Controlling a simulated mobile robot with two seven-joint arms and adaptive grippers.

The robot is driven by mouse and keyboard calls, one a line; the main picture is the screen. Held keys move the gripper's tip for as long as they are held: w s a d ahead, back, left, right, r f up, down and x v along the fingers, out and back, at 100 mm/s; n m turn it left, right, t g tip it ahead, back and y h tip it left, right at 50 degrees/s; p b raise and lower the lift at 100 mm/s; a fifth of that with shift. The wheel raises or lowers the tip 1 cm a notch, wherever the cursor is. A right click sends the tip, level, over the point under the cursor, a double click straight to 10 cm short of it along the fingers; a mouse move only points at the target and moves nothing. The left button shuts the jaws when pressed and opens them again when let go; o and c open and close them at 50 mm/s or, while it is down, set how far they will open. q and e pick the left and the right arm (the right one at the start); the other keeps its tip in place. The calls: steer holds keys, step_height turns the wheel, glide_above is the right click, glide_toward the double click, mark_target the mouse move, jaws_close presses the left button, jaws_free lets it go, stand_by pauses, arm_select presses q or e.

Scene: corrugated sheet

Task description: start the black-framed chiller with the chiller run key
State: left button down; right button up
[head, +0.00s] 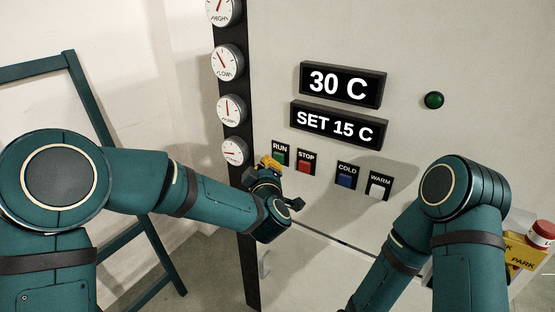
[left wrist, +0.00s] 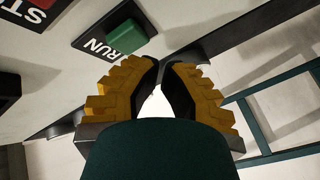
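The chiller is a pale panel (head: 400,45) with a black frame edge (head: 236,130) on its left. The chiller run key is a small green key (head: 279,158) under a RUN label; in the left wrist view it (left wrist: 131,38) sits just beyond the fingertips, a little left. My left gripper (head: 268,163), with yellow finger pads, is at the panel just left of the run key. In the left wrist view its fingertips (left wrist: 160,65) come together with nothing between them. I cannot tell whether they touch the panel. My right gripper is out of view.
A red STOP key (head: 305,166) is beside the run key, then blue COLD (head: 345,180) and white WARM (head: 376,191) keys. Displays read 30 C (head: 341,85) and SET 15 C (head: 338,124). A dark green round lamp or button (head: 433,100) is upper right. A ladder-like teal frame (head: 90,100) stands left.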

arm_select(q)
steer(key=shift+d, duration=0.1)
steer(key=shift+w+d, duration=0.15)
steer(key=shift+w, duration=0.2)
steer(key=shift+w+d+b, duration=0.3)
stand_by(1.0)
steer(key=shift+s+a, duration=0.15)
steer(key=shift+s+a+b, duration=0.35)
steer(key=shift+s+b, duration=0.05)
steer(key=shift+s, duration=0.1)
stand_by(0.4)
steer(key=s+a+b, duration=0.1)
steer(key=s, duration=0.1)
steer(key=s+a, duration=0.2)
steer(key=shift+b, duration=0.4)
